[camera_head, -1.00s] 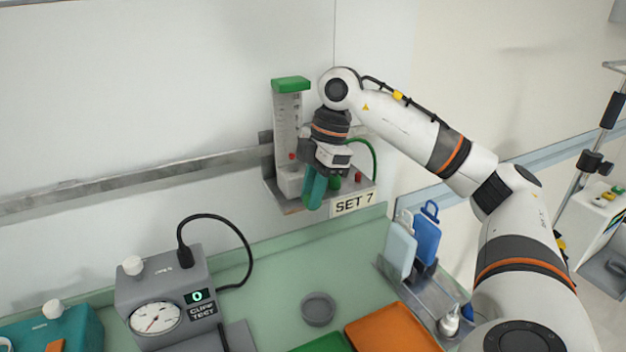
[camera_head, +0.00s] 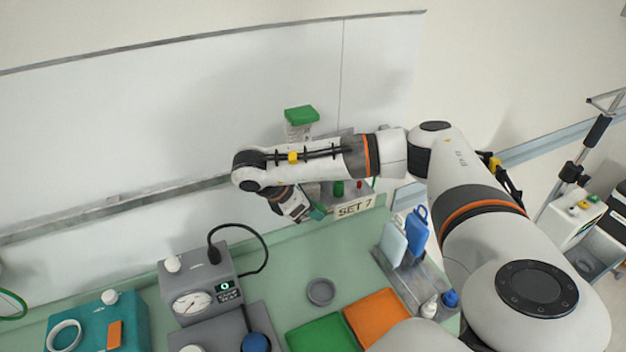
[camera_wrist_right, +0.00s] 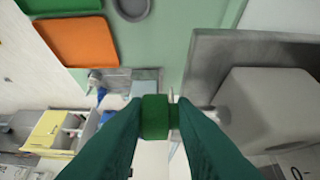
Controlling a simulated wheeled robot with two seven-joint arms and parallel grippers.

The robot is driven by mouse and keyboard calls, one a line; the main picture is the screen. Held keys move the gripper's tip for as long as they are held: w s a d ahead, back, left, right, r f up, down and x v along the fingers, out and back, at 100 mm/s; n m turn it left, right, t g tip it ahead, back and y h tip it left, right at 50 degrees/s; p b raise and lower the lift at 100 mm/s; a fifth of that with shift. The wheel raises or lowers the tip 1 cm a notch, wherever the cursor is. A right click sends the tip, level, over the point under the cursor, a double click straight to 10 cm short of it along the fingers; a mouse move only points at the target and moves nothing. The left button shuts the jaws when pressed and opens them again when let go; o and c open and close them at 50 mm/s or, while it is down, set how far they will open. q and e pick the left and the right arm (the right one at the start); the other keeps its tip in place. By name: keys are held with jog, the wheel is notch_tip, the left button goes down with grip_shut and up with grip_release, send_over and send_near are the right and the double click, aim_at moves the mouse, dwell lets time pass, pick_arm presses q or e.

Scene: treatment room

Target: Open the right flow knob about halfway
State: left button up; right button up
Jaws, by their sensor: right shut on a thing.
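The wall flow unit stands above the SET 7 label (camera_head: 355,207), with a green-capped clear tube (camera_head: 300,126). My right arm covers much of it. My right gripper (camera_head: 318,212) reaches in from the left of the unit, its teal fingertips at the bracket's lower left. In the right wrist view, my right gripper (camera_wrist_right: 154,118) is shut on a green knob (camera_wrist_right: 154,117), with a finger on each side. The head view hides this grip, and I cannot read how far the knob is turned. My left gripper is out of view.
A green fitting (camera_head: 338,188) and a small red part (camera_head: 359,184) show on the bracket. Below are a grey cuff tester (camera_head: 197,285), a round grey dish (camera_head: 320,291), an orange tray (camera_head: 378,317) and a green tray (camera_head: 322,335).

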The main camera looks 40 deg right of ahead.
jog(key=g+h, duration=0.1)
jog(key=h, duration=0.2)
jog(key=f+g+h, duration=0.1)
jog(key=h, duration=0.1)
jog(key=f+h, duration=0.1)
jog(key=h, duration=0.2)
jog(key=shift+a+g+h, duration=0.3)
jog(key=shift+a+g, duration=0.1)
jog(key=shift+s+f, duration=0.1)
jog(key=shift+f, duration=0.05)
jog(key=o, duration=0.6)
jog(key=shift+o, duration=1.3)
jog(key=shift+r, duration=0.2)
